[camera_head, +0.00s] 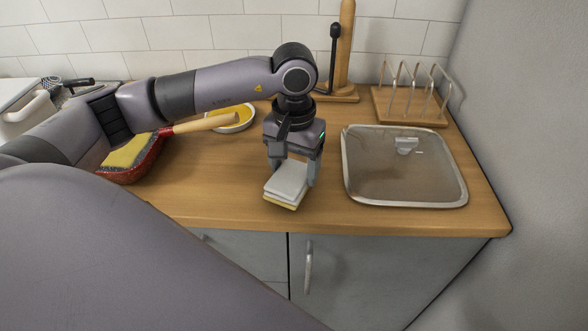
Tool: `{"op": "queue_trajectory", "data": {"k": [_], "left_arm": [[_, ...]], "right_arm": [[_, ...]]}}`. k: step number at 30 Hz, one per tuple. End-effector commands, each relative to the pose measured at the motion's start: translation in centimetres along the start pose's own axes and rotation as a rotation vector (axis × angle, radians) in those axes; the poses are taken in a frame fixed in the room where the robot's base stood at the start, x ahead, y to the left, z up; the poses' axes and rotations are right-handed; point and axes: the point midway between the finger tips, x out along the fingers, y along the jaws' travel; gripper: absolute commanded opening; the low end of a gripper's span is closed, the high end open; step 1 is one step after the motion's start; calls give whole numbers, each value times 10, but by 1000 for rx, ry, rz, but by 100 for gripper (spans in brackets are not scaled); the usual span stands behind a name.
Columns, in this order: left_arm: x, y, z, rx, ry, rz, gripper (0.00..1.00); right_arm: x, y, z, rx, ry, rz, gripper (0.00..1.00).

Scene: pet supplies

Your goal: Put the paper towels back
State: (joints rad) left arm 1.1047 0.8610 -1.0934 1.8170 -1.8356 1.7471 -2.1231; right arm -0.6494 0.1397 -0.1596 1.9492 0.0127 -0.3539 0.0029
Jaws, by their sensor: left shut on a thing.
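My left gripper (292,163) points down over the wooden counter and is shut on a small white-and-yellow block (286,186). The block has a pale top and a yellow layer beneath, and looks like a stack or a sponge; I cannot tell whether it is paper towels. It is near the counter's front edge, and I cannot tell whether it touches the counter. A wooden upright stand (346,45) with a black side arm stands at the back by the wall. No paper towel roll is clearly visible. My right gripper is not in view.
A glass lid or tray with a metal rim (458,190) lies right of the gripper. A wooden rack (408,115) with metal loops stands behind it. The counter (215,190) is clear front left.

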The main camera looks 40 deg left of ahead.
Motion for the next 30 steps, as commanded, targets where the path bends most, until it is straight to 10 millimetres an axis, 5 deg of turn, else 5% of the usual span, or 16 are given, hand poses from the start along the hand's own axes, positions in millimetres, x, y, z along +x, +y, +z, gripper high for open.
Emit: {"op": "queue_trajectory", "data": {"k": [4,15,16,18,30], "left_arm": [[17,0,0,0,-1,-1,45],[22,0,0,1,1,0,45],[21,0,0,1,1,0,75],[20,0,0,1,0,0,94],[15,0,0,0,0,0,94]], "right_arm": [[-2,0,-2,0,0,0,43],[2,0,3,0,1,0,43],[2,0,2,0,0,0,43],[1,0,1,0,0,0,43],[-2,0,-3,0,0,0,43]]}}
